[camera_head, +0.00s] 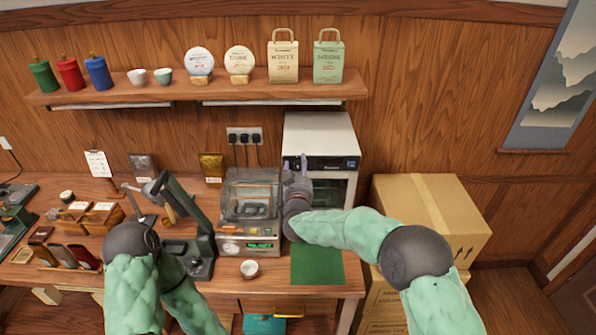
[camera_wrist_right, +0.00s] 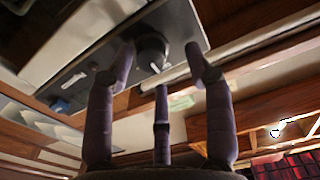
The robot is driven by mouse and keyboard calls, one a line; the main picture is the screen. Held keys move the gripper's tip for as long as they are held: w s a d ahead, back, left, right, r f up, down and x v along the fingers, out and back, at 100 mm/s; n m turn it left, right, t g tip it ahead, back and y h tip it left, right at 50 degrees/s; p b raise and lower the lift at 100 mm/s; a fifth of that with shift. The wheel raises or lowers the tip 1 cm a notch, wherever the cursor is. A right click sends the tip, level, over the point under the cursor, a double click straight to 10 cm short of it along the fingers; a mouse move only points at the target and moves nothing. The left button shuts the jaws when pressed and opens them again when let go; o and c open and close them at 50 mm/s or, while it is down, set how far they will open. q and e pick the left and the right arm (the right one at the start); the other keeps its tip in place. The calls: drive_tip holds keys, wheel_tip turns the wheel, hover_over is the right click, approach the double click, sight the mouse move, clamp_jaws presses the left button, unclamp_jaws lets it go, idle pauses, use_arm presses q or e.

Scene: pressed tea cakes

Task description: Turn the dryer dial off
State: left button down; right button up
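The dryer (camera_head: 322,135) is a white-topped cabinet with a dark front and a small blue display, at the back of the counter in the head view. Its black round dial (camera_wrist_right: 152,52) sits on a dark panel in the right wrist view; my arm and gripper hide it in the head view. My right gripper (camera_head: 295,164) is at the dryer's front. In the wrist view its purple fingers (camera_wrist_right: 161,62) are spread, with the dial between the tips; I cannot tell whether they touch it. My left gripper is not in view.
A machine with a clear lid (camera_head: 236,212) stands close left of my right gripper. A white cup (camera_head: 249,268) and a green mat (camera_head: 318,271) lie in front. A dark press (camera_head: 199,235) stands further left. Cardboard boxes (camera_head: 445,215) are at the right.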

drive_tip(key=shift+s+f, duration=0.1)
drive_tip(key=shift+f, duration=0.25)
drive_tip(key=shift+s, duration=0.2)
drive_tip(key=s, duration=1.1)
drive_tip(key=shift+s, duration=0.25)
drive_tip(key=shift+f, duration=0.1)
